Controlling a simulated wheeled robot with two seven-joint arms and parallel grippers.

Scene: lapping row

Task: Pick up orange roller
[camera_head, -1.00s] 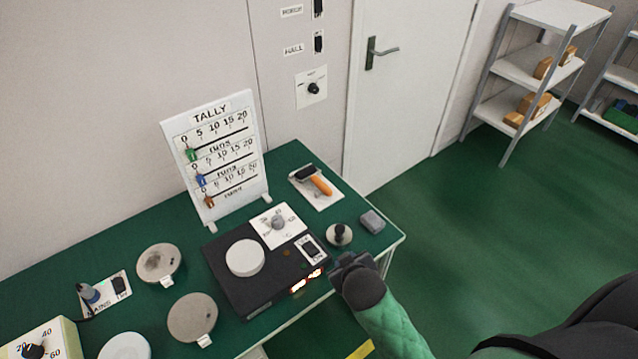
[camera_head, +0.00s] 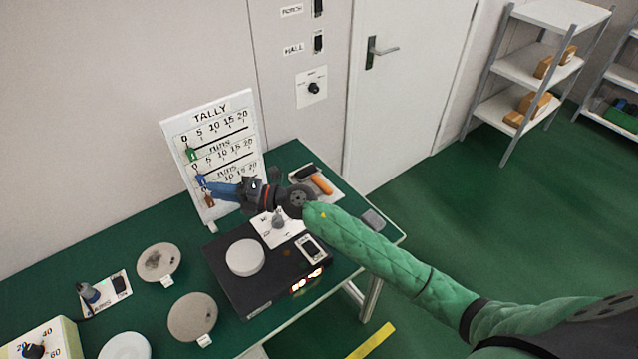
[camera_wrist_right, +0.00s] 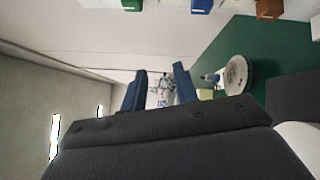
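The orange roller (camera_head: 322,184), with an orange handle and a dark roller head, lies on a white mat (camera_head: 335,196) at the back right of the green table. My right arm passes just in front of it and covers part of the mat. My right gripper (camera_head: 208,187) is left of the roller, in front of the tally board, with its blue fingers pointing left. In the right wrist view its two fingers (camera_wrist_right: 160,82) stand apart with nothing between them. The roller does not show in that view. My left gripper is not in view.
The white tally board (camera_head: 212,125) stands behind my right gripper. A black hot-plate unit (camera_head: 228,285) with a white disc sits below my arm. Round plates (camera_head: 192,318) lie at the left. A grey block (camera_head: 373,219) is near the right table edge, partly hidden by my arm.

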